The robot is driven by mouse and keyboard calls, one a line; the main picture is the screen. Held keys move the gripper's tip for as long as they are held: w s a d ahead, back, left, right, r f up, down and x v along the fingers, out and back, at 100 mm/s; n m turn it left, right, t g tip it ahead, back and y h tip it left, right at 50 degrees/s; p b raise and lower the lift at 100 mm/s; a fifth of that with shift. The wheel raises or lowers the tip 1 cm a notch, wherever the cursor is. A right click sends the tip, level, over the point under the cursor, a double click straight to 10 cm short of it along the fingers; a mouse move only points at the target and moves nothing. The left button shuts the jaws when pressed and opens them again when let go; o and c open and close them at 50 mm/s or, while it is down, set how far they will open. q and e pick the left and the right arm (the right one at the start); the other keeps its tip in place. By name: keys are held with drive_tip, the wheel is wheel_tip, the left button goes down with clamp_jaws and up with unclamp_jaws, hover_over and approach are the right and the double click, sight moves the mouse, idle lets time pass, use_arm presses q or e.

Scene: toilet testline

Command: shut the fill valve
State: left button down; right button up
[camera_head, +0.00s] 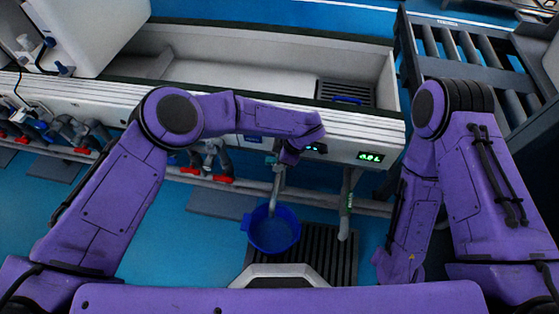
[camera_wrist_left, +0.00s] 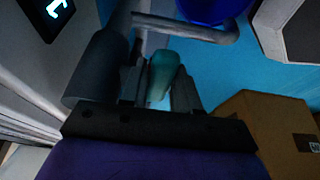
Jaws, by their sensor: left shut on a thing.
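The fill valve's teal handle (camera_wrist_left: 163,76) sits between the two fingers of my left gripper (camera_wrist_left: 160,90) in the left wrist view, and the fingers are shut on it. In the head view my left gripper (camera_head: 279,160) is at the front of the white test line, mostly hidden under its own arm. The valve's grey spout (camera_head: 277,185) points down at a blue bucket (camera_head: 272,230). The spout (camera_wrist_left: 190,27) and bucket (camera_wrist_left: 212,8) also show in the left wrist view. My right arm hangs at the right, and its gripper is not visible.
The bucket stands on a dark floor grate (camera_head: 320,247). A drain pipe (camera_head: 347,205) comes down right of it. A green-lit display (camera_head: 371,156) is on the line's front panel. Red-handled valves (camera_head: 222,179) line the left. A cardboard box (camera_wrist_left: 265,130) shows in the wrist view.

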use_arm(q)
drive_tip(key=shift+a+f, duration=0.1)
drive_tip(key=shift+a, duration=0.1)
idle(0.3)
drive_tip(key=c, duration=0.9)
unclamp_jaws()
drive_tip(key=shift+d, duration=0.1)
drive_tip(key=shift+d+r, duration=0.1)
drive_tip(key=shift+r, duration=0.25)
drive_tip(key=p+v, duration=0.1)
drive_tip(key=v, duration=0.9)
drive_tip(key=shift+s, duration=0.15)
